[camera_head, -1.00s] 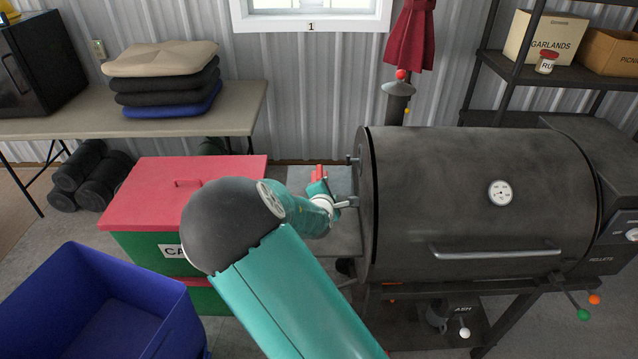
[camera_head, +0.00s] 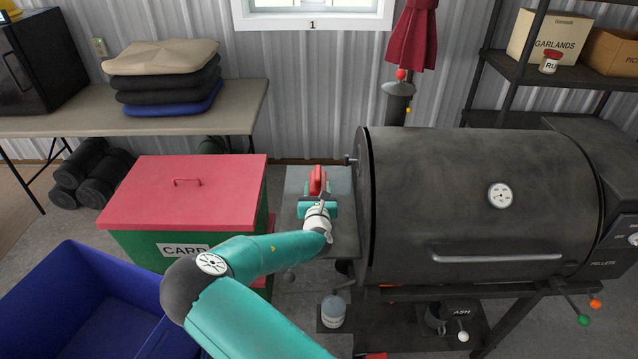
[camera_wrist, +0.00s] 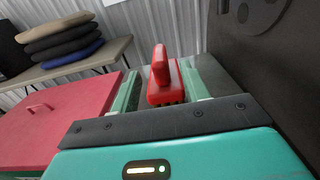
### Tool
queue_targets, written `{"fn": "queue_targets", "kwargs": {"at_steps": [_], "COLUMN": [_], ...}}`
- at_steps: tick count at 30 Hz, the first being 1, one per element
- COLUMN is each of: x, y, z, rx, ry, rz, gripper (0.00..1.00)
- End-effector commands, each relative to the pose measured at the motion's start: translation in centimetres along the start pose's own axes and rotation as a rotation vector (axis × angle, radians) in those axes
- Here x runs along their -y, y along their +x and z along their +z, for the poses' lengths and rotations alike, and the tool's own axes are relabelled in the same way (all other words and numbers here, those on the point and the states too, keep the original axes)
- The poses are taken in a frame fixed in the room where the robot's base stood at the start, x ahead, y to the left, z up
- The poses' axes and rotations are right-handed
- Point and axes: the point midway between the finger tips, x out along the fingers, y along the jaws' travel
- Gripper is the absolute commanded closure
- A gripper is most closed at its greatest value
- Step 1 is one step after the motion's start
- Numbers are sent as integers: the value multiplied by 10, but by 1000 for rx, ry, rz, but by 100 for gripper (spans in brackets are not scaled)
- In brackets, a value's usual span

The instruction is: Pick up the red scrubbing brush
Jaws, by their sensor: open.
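The red scrubbing brush (camera_head: 318,181) rests on the grey side shelf (camera_head: 345,232) at the left end of the grill. In the wrist view the brush (camera_wrist: 162,78) has a raised handle and stands between my two green fingers. My gripper (camera_head: 318,196) is open, with one finger on each side of the brush. My gripper also shows in the wrist view (camera_wrist: 160,92). The brush's lower part is partly hidden by my gripper.
The black grill barrel (camera_head: 440,215) stands close on the right. A red-lidded bin (camera_head: 150,205) is left of the shelf, with a blue bin (camera_head: 60,290) in front. A table with stacked cushions (camera_head: 165,88) stands behind. The metal wall closes the back.

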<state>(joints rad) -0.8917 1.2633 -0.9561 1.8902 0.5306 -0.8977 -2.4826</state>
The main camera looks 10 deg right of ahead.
Motion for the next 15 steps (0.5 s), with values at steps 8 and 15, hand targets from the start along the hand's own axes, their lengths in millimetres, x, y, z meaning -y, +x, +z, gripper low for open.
{"fn": "queue_targets", "kwargs": {"at_steps": [8, 15], "x": [2, 2], "y": [26, 62], "z": [0, 1], "rx": [0, 0], "ry": [3, 2], "rz": [-3, -3], "gripper": [55, 55]}}
